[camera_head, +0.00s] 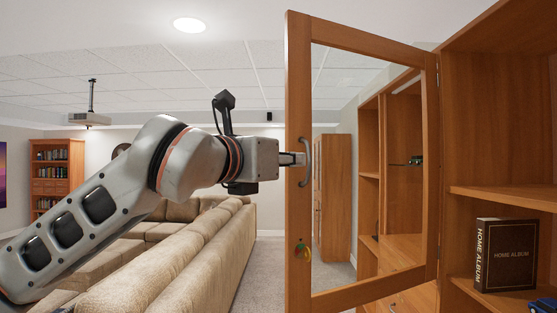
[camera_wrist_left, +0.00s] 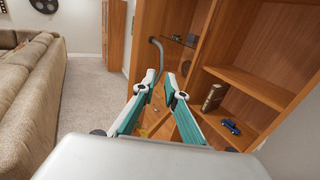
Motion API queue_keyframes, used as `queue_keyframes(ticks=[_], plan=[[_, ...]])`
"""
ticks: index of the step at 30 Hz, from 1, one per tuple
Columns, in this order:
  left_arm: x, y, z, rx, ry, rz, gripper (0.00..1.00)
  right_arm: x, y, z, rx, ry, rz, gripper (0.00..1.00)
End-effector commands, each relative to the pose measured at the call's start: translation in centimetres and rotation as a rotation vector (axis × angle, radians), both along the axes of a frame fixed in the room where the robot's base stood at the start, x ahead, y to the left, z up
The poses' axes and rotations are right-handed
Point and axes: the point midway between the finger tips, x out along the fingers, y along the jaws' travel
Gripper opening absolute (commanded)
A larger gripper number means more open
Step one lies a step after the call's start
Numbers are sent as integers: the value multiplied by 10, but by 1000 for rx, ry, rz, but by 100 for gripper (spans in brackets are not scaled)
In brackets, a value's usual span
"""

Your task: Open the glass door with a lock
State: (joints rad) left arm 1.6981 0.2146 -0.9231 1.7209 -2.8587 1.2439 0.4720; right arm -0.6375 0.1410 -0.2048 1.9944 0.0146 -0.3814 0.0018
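The glass door (camera_head: 297,90), a wooden frame around a clear pane, stands swung out from the cabinet, hinged on its right side. Its curved metal handle (camera_head: 308,162) is on the left stile. A small coloured piece, perhaps the lock with a key (camera_head: 302,250), sits lower on that stile. My left gripper (camera_head: 298,159) is at the handle. In the left wrist view its fingers (camera_wrist_left: 161,82) are parted, with the handle (camera_wrist_left: 160,52) just ahead of and between the tips; contact is unclear. My right gripper is not in view.
Cabinet shelves (camera_head: 505,197) at the right hold a dark home album (camera_head: 506,254) and a blue toy car (camera_wrist_left: 231,127). A long beige sofa (camera_head: 195,260) stands at the left. Carpet (camera_head: 257,265) is free between sofa and door.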

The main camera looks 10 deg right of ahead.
Motion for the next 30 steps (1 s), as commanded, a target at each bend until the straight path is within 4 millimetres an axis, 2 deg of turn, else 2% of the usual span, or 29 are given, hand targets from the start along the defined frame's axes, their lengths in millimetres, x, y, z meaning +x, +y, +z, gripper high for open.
queue_keyframes(ticks=[3, 9, 19, 21, 26, 30], plan=[[-16, 13, 0, 0, -2, 0, 12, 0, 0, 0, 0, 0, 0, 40], [-30, 25, 0, -1, -1, 0, 12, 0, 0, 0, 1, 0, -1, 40], [-32, 26, 0, -1, 1, 1, 12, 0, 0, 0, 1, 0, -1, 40], [-32, 26, 0, 0, 0, 0, 0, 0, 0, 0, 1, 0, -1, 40], [-31, 26, 0, 0, 0, 0, 0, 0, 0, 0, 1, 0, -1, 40], [-26, 32, -15, 42, -13, -16, 0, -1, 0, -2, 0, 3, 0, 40]])
